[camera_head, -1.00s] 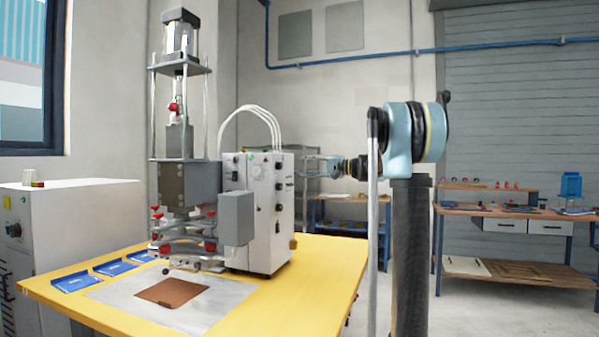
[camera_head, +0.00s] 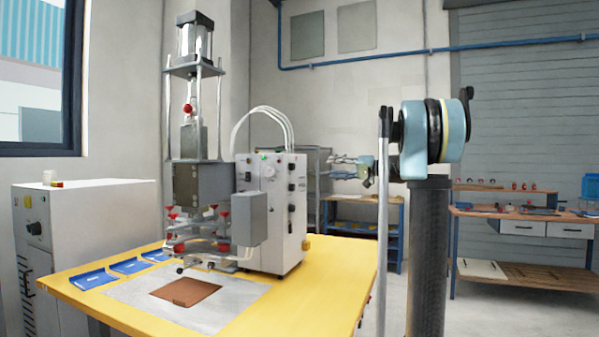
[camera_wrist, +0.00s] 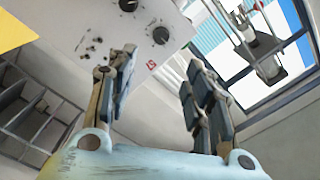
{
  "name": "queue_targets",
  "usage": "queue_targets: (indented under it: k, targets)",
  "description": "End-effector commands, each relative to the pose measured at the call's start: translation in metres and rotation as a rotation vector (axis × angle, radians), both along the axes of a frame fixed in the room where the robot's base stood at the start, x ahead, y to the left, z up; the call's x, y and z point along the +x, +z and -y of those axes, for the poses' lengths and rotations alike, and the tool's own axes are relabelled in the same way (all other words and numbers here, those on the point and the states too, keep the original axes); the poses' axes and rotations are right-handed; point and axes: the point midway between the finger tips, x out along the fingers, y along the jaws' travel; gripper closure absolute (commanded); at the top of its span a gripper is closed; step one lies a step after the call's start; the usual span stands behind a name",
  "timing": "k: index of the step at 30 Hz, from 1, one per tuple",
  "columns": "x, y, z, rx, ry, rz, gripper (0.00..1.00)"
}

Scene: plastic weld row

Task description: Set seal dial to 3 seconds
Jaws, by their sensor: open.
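The white control box (camera_head: 272,225) of the welding machine stands on the yellow table, with dark knobs (camera_head: 291,187) on its right part. In the wrist view its panel (camera_wrist: 105,30) shows tilted at the top, with one black dial (camera_wrist: 160,35) and another black knob (camera_wrist: 128,5) at the top edge. I cannot read their markings or tell which is the seal dial. My gripper (camera_head: 338,168) is to the right of the box, apart from it. In the wrist view my gripper (camera_wrist: 158,68) is open and empty, its fingers spread below the dial.
The press (camera_head: 200,185) with its red-capped fittings stands left of the box. A brown sheet (camera_head: 186,291) and blue trays (camera_head: 92,279) lie on the yellow table (camera_head: 300,310). A grey shelf rack (camera_head: 318,180) and a workbench (camera_head: 520,222) stand behind.

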Motion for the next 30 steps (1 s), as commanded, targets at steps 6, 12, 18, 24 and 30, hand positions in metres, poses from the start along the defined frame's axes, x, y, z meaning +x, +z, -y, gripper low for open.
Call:
queue_targets:
  k: [6, 12, 18, 24, 30]
  targets:
    - [0.003, 0.0, -0.011, -0.009, 0.003, 0.027, 0.53]
    - [0.014, 0.0, -0.042, -0.009, 0.004, 0.025, 0.53]
    - [0.026, 0.0, -0.076, -0.009, 0.004, 0.024, 0.53]
    - [0.038, 0.0, -0.109, -0.009, 0.005, 0.025, 0.53]
    - [0.049, 0.0, -0.139, -0.009, 0.004, 0.024, 0.53]
